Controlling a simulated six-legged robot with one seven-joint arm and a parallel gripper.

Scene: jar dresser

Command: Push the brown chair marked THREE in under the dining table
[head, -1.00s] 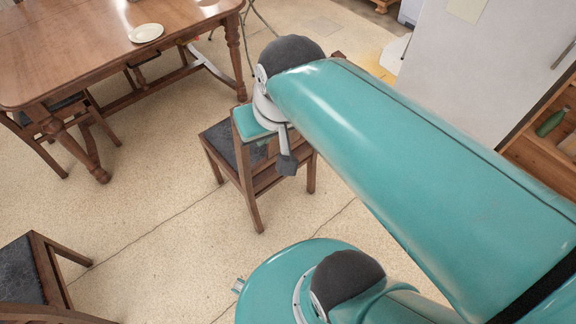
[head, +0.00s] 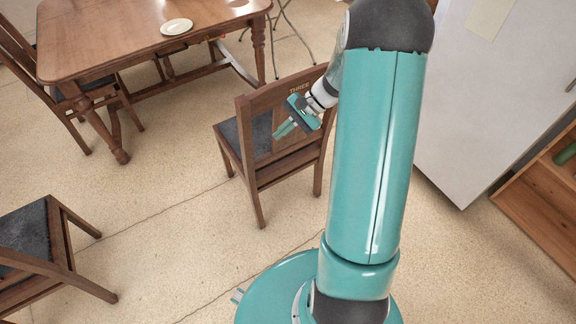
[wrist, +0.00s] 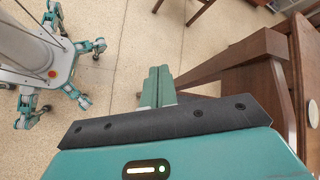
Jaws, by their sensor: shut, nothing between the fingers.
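The brown chair marked THREE (head: 290,165) stands upright on the floor, its slatted back towards me and its dark seat pad partly visible. The dining table (head: 105,50) is beyond it to the left, and the chair is clear of the table with floor between them. My gripper (head: 283,130) is shut and empty in front of the chair's back, just below the lettering; I cannot tell whether it touches the wood. In the wrist view my shut fingers (wrist: 158,85) are beside brown wood (wrist: 255,55), which looks like part of the chair.
A plate (head: 176,26) lies on the table. Another dark-seated chair (head: 50,250) stands at the lower left, and another (head: 85,88) is at the table's left side. A white cabinet (head: 480,100) and wooden shelf (head: 540,190) are at right. Pale floor (head: 170,200) is open between.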

